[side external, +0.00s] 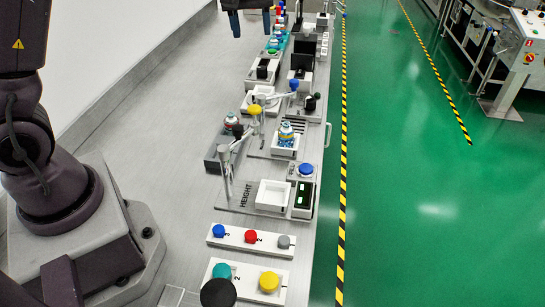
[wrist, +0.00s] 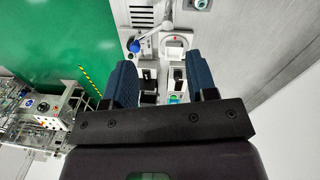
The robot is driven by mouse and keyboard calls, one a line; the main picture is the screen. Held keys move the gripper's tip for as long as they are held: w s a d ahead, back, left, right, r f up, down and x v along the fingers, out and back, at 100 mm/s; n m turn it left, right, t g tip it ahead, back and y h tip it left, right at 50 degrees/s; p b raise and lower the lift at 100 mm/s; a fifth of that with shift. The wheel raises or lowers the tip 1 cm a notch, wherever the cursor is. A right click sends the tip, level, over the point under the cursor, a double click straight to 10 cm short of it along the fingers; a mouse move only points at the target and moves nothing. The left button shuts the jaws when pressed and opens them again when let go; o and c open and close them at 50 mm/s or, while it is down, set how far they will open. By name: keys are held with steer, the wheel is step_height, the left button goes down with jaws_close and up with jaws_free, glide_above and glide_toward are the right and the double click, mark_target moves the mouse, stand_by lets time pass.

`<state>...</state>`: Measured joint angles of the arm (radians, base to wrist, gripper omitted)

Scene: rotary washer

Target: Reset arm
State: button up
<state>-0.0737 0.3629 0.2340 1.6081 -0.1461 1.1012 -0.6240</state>
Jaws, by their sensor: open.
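My gripper (side external: 251,22) hangs at the top edge of the side external view, above the far part of the grey bench (side external: 180,135). Only its lower end shows there, with two dark fingers spread apart. In the wrist view my gripper (wrist: 161,72) has two blue fingers set wide apart, with nothing held between them. Bench devices, including a blue knob (wrist: 134,46), show beyond and between the fingers.
A white wall (side external: 110,50) bounds the bench's left. The bench's left strip is clear.

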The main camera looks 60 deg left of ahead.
steer(key=s+d+r+m+t, duration=0.2)
steer(key=s+d+m, duration=0.3)
steer(key=s, duration=0.6)
steer(key=s+d+r+m+t, duration=0.2)
steer(key=s+d+m, duration=0.3)
steer(key=s, duration=0.6)
steer(key=shift+s+r+m+t, duration=0.2)
steer(key=shift+r+m+t, duration=0.1)
steer(key=shift+r+m, duration=0.25)
